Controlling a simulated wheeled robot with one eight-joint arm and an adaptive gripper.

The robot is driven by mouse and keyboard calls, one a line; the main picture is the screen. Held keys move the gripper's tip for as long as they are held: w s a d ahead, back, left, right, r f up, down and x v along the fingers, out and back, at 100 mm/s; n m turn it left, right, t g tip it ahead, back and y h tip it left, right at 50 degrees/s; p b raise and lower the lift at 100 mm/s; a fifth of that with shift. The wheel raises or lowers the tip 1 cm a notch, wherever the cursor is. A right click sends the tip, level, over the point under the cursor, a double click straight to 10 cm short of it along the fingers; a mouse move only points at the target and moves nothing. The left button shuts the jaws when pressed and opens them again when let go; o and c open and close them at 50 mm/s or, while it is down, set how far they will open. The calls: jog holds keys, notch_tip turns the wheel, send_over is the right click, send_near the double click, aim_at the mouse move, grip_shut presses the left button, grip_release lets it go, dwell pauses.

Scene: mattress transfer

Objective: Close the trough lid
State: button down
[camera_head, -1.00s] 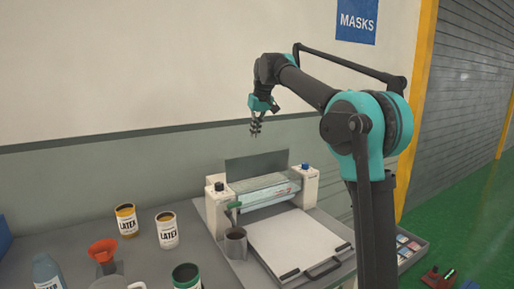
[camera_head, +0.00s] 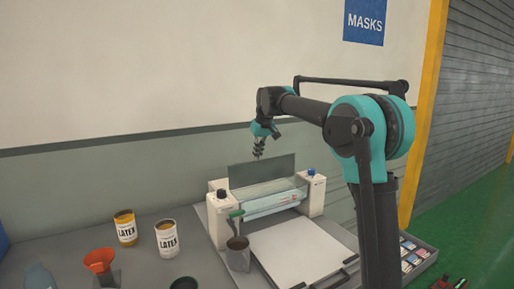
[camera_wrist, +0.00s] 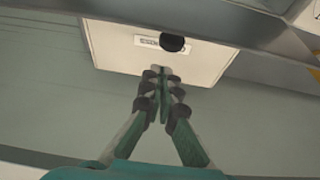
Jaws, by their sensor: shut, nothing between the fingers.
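The trough lid (camera_head: 262,171) is a flat grey panel standing upright along the back of the white machine, so the trough (camera_head: 270,199) in front of it is open. My gripper (camera_head: 258,154) points down at the lid's upper edge near its middle; it appears just behind the panel, and I cannot tell whether it touches. In the wrist view my gripper (camera_wrist: 161,75) has its dark fingertips together with nothing between them. Beyond the fingertips there is a white end housing (camera_wrist: 115,45) with a label and a black knob (camera_wrist: 172,43).
White end housings with knobs stand at both ends of the trough. A metal cup (camera_head: 238,254) is at the front left, and a white plate (camera_head: 297,250) lies in front. Two latex cans (camera_head: 167,240) and an orange funnel (camera_head: 99,260) are to the left. The wall is close behind.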

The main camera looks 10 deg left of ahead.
jog(key=shift+s+d, duration=0.3)
jog(key=shift+s, duration=0.2)
jog(key=shift+s+d, duration=0.25)
jog(key=shift+s, duration=0.25)
jog(key=shift+s+d, duration=0.1)
